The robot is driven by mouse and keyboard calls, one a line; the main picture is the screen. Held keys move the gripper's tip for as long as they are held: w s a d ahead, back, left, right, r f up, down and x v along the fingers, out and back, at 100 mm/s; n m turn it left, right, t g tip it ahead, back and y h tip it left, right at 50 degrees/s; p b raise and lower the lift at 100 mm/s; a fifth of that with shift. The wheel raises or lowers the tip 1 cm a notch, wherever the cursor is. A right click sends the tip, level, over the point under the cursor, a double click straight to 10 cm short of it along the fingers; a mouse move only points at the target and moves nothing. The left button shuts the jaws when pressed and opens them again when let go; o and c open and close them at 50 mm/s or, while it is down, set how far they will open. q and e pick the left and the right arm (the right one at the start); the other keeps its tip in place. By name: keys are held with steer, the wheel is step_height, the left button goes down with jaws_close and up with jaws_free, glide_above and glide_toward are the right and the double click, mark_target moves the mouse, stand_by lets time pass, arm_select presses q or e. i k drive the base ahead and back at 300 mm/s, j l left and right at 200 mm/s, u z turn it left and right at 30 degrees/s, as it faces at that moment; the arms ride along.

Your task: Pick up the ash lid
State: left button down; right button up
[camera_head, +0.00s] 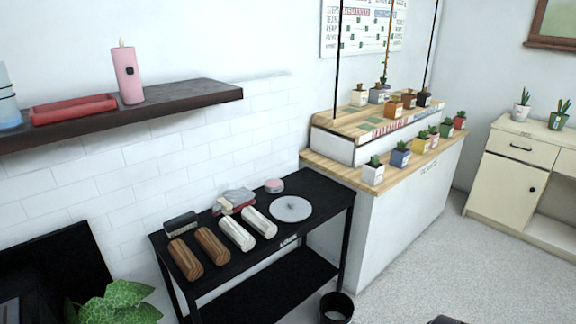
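A round, flat, light grey disc with a small knob at its middle, which looks like the ash lid (291,208), lies on the right part of the black table (325,195). It lies flat and nothing covers it. Neither of my grippers can be made out in the head view. A small dark shape shows at the bottom edge, right of the middle, too cut off to tell.
Left of the disc are pale logs (237,234), brown logs (212,245), a brush (181,223), folded cloths (235,200) and a pink round tin (274,186). A black bin (336,308) stands by the table. A plant counter (390,210) adjoins right; a dark shelf (190,99) hangs above. Floor at right is clear.

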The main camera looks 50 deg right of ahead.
mark_target(288, 209)
steer(key=z, duration=1.9)
